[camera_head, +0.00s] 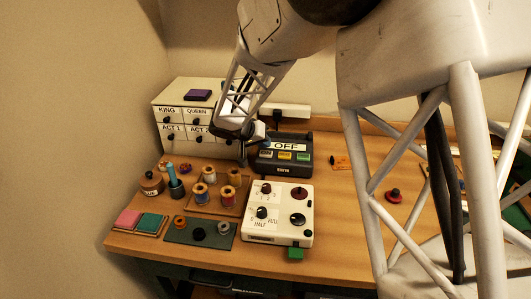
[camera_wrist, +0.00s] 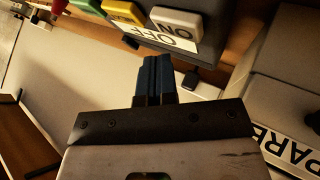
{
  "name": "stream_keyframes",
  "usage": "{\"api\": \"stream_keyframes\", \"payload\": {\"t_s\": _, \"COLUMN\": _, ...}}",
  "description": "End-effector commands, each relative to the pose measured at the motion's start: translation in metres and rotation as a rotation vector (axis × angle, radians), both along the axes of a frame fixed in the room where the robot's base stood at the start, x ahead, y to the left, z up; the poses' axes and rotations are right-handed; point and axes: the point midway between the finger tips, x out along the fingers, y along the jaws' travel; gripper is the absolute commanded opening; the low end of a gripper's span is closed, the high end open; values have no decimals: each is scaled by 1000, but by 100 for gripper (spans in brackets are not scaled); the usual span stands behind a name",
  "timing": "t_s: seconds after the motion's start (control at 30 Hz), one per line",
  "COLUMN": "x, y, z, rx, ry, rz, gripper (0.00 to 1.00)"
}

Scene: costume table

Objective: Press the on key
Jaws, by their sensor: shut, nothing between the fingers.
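The dark device (camera_head: 292,167) stands at the back of the table, right of the labelled drawers, its display (camera_head: 286,146) reading OFF. A row of keys runs below the display: a pale one (camera_head: 266,153), a yellow one (camera_head: 285,155) and a green one (camera_head: 303,157). In the wrist view the pale key (camera_wrist: 178,20) is marked ON, beside the yellow key (camera_wrist: 126,12). My gripper (camera_head: 262,136) is shut and empty at the device's left end. In the wrist view its blue fingertips (camera_wrist: 157,62) are near the OFF display and apart from the ON key.
A white drawer cabinet (camera_head: 167,98) stands close on the left. A white control box (camera_head: 255,229) with knobs is in front of the device. Thread spools (camera_head: 209,175) and ink pads (camera_head: 150,225) fill the left. A power strip (camera_head: 286,109) lies behind. My arm hides part of the right side.

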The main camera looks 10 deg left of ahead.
Motion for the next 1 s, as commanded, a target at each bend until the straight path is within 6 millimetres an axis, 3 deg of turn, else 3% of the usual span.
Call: {"api": "stream_keyframes", "payload": {"t_s": 1.0, "x": 0, "y": 0, "z": -9, "rx": 0, "ry": 0, "rz": 0, "gripper": 0}}
